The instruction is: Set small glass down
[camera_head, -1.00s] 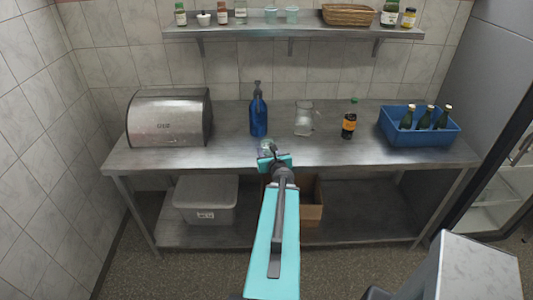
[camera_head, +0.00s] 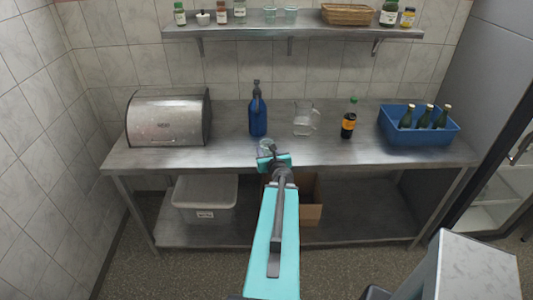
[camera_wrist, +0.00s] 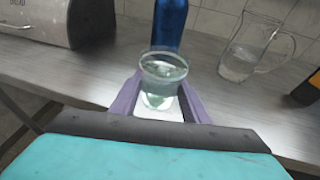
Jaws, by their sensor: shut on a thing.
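The small glass (camera_wrist: 162,76) is clear with a greenish tint. In the wrist view it stands upright between the two purple fingers of my gripper (camera_wrist: 160,100), which are shut on it. In the head view the glass (camera_head: 267,146) shows small and partly hidden just beyond my gripper (camera_head: 270,155), near the front part of the steel table (camera_head: 230,150). I cannot tell whether its base touches the tabletop.
A blue bottle (camera_head: 258,115) stands behind the glass. A clear pitcher (camera_head: 303,119) and an orange-labelled bottle (camera_head: 349,122) stand to the right. A steel bread box (camera_head: 168,118) is on the left, and a blue crate (camera_head: 395,135) with bottles is on the right.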

